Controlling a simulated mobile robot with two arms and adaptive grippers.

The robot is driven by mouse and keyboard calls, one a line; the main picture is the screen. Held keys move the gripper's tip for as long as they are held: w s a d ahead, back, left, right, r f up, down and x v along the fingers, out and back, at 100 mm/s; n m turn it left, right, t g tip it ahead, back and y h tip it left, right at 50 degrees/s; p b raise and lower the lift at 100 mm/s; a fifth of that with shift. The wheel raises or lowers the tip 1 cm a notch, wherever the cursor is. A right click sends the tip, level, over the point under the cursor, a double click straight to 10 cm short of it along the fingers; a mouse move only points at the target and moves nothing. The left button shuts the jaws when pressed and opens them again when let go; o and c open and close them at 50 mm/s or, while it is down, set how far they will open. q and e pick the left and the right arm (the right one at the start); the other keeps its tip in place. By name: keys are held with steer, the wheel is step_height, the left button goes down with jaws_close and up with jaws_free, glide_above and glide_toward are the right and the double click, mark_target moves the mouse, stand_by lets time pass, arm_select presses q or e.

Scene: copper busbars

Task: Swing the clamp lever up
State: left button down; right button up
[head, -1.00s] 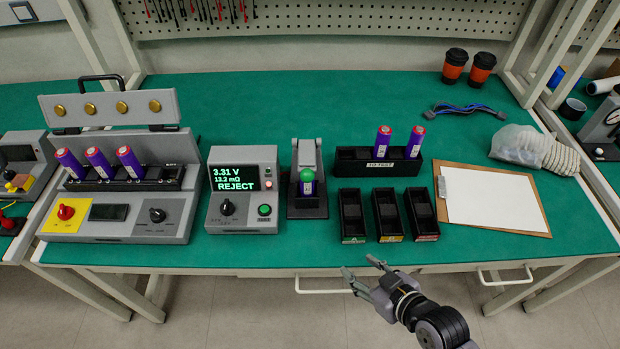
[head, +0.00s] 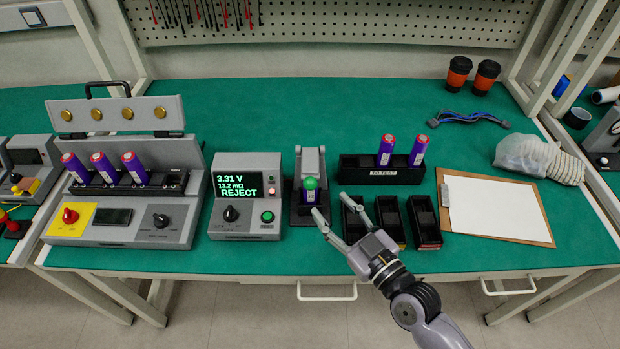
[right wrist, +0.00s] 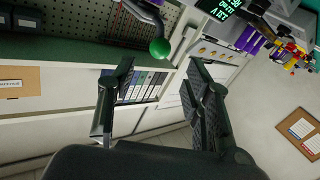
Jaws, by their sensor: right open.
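The clamp stand (head: 310,162) is a grey upright fixture on a dark base, standing right of the tester. Its lever ends in a green ball knob (head: 311,183), which is low at the front, just over a purple cell (head: 310,196) in the fixture. My right gripper (head: 330,216) is open and empty, just in front of and to the right of the knob. In the right wrist view the green knob (right wrist: 160,48) shows beyond and between the open fingers (right wrist: 165,95), apart from them. The grey lever rod (right wrist: 142,14) runs up from it. My left gripper is not in view.
The tester (head: 245,196) reads REJECT. Black bins (head: 424,222) stand right of the clamp, partly behind my right gripper. The TO TEST rack (head: 360,172) holds two cells. A charger (head: 170,205) with three cells stands left. A clipboard (head: 495,207) lies right.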

mark_target(314, 188)
steer(key=p+x, duration=0.1)
steer(key=x, duration=0.8)
steer(key=shift+w, duration=0.1)
steer(key=shift+c, duration=0.3)
jaws_close()
